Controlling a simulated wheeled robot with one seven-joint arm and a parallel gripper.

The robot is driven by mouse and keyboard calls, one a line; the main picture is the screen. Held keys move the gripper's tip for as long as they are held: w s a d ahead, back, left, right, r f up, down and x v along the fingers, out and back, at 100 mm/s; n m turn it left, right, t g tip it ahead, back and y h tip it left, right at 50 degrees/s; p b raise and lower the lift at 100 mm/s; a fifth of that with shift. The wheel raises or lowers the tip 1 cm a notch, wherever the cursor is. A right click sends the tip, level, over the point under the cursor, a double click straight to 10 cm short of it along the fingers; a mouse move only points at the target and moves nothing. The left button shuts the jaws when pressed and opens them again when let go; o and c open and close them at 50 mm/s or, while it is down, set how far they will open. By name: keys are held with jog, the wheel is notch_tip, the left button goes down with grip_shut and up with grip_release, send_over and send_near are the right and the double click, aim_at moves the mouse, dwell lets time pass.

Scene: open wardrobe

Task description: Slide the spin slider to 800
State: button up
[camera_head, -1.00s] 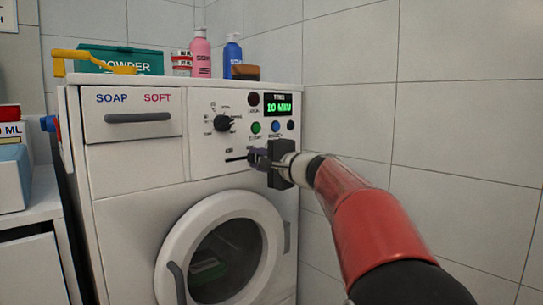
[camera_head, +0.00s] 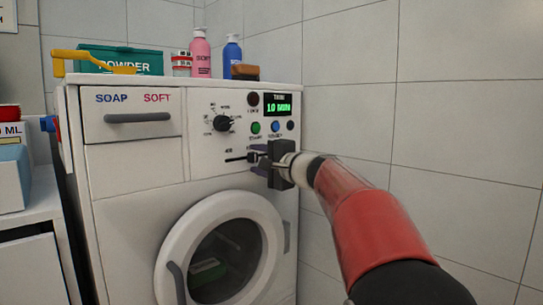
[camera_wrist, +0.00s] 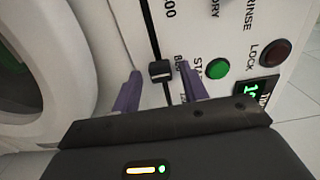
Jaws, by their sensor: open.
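The spin slider is a small dark knob (camera_wrist: 160,71) on a thin black track (camera_wrist: 152,30) in the washing machine's front panel. In the wrist view the knob stands between my gripper's two purple fingers, with a gap on each side. My gripper (camera_wrist: 160,88) is open around the knob and not clamped on it. In the head view my gripper (camera_head: 257,158) is at the panel's right part, at the right end of the visible track (camera_head: 237,159). A label ending in "00" shows beside the track; the other scale marks are partly hidden.
A green start button (camera_wrist: 217,69) and a dark red lock button (camera_wrist: 275,53) are close beside the fingers. The dial (camera_head: 222,123) and display (camera_head: 277,104) are above. The round door (camera_head: 220,250) is below. A tiled wall (camera_head: 440,120) is at the right.

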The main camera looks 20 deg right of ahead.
jog(key=b+v, duration=0.3)
jog(key=v, duration=0.4)
dwell(0.6)
jog(key=shift+r, duration=0.1)
jog(key=s+a+f+n+g+h, duration=0.1)
jog(key=s+a+f+n+g, duration=0.6)
jog(key=s+a+f, duration=0.75)
jog(key=s+d+f+n+g+h, duration=0.1)
jog(key=s+f+n+g+h, duration=0.5)
jog(key=s+f, duration=1.15)
notch_tip(320, 180, up, 11)
jog(key=w+n+t+p, duration=0.1)
jog(key=p, duration=1.1)
jog(key=shift+w+d+t+y, duration=0.2)
jog(key=shift+w+t+y, duration=0.1)
jog(key=shift+w+y, duration=0.1)
